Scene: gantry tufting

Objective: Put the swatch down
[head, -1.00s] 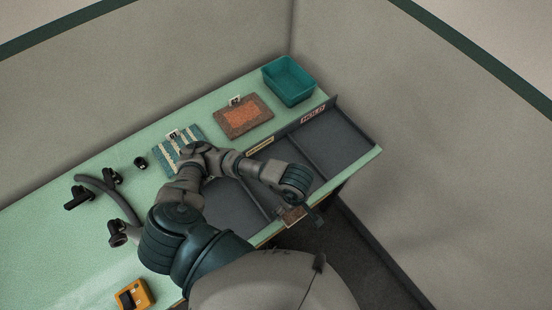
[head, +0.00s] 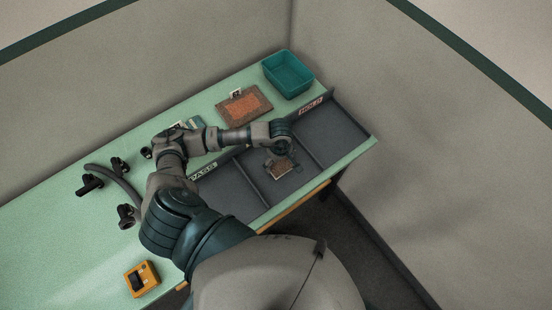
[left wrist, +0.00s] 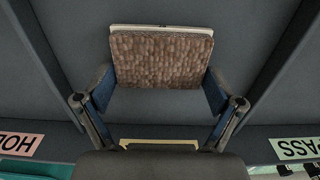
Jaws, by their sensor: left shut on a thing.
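The swatch (head: 284,171) is a small brown looped-pile piece with a pale far edge. It fills the upper middle of the left wrist view (left wrist: 162,60). My left gripper (head: 281,162) is shut on it, with one finger at each side edge. In the left wrist view the fingers (left wrist: 160,90) show dark and blue. The swatch is over the middle compartment (head: 262,188) of the dark divided tray, between the PASS label (head: 203,171) and the HOLD label (head: 311,105). I cannot tell whether it touches the tray floor. My right gripper is not in view.
A teal bin (head: 288,75) stands at the back corner. An orange-centred sample (head: 243,105) lies beside it; a striped sample (head: 195,123) is mostly behind my arm. Black fittings (head: 90,184) and a yellow device (head: 141,279) are at left. Dividers flank the middle compartment.

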